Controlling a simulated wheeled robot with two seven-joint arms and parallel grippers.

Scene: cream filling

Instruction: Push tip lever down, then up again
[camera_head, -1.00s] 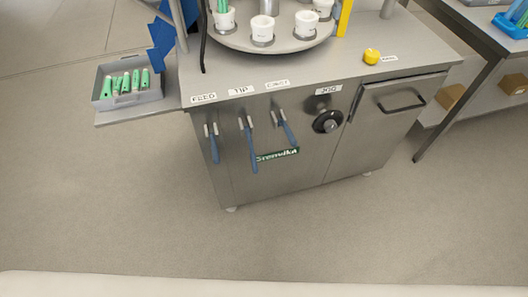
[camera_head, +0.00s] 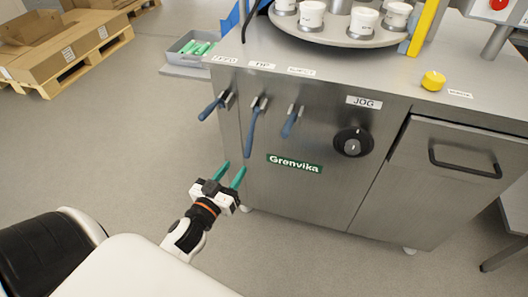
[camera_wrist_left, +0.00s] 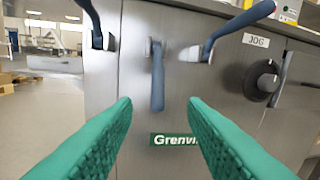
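The tip lever (camera_head: 252,128) is the middle of three blue-handled levers on the steel cabinet front, below the TIP label (camera_head: 261,65). Its handle hangs straight down against the panel; it also shows upright in the left wrist view (camera_wrist_left: 157,80). The feed lever (camera_head: 212,108) on its left and the eject lever (camera_head: 292,121) on its right stick outward. My left gripper (camera_head: 231,172) is open and empty, below and in front of the tip lever, apart from it. Its green fingers (camera_wrist_left: 160,118) frame the lever from below in the left wrist view. My right gripper is not in view.
A jog knob (camera_head: 353,142) and a door handle (camera_head: 464,160) protrude further right. A turntable (camera_head: 335,38) with white cups stands on the cabinet top, near a yellow button (camera_head: 433,80). A grey tray (camera_head: 178,54) sits at the left. The floor before the cabinet is clear.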

